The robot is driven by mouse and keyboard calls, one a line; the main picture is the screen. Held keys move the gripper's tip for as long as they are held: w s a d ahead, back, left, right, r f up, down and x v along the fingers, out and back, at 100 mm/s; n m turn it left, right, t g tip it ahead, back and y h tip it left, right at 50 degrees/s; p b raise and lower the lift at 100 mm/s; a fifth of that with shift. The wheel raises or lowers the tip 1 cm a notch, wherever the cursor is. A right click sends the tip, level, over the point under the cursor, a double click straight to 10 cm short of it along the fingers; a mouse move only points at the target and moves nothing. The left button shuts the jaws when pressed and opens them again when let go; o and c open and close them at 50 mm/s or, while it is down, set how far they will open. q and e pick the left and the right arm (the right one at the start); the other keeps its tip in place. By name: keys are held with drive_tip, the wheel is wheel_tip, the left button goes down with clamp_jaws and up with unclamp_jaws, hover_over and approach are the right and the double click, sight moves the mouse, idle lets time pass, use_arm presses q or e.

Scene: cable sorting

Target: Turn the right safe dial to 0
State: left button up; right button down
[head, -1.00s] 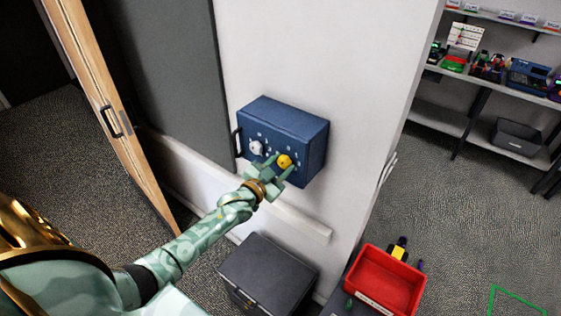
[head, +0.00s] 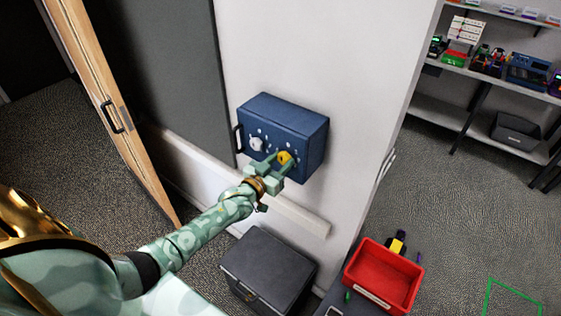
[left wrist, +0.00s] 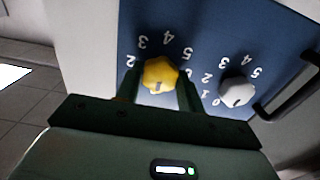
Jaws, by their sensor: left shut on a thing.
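The blue safe (head: 297,117) is on the white wall in the head view, with a white left dial (head: 256,144) and a yellow right dial (head: 285,157). My left gripper (head: 277,164) is shut on the yellow dial. In the left wrist view the yellow dial (left wrist: 160,74) sits between the two fingers (left wrist: 159,90), with a dark mark on its near side. Numerals 2, 3, 4 and 5 show around its far side; those on the near side are hidden by the gripper. The white dial (left wrist: 237,90) is beside it, untouched. My right gripper is out of view.
A black handle (head: 237,140) is at the safe's left edge. A dark box (head: 268,267) stands below, and a red bin (head: 382,277) is at the lower right. A wooden door (head: 100,95) is at the left. Open floor lies to the right.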

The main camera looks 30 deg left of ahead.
use_arm(q)
drive_tip(key=shift+f, duration=0.1)
drive_tip(key=o, duration=1)
drive_tip(key=s+a+b, duration=0.1)
drive_tip(key=s, duration=1.5)
drive_tip(key=shift+s+a, duration=0.15)
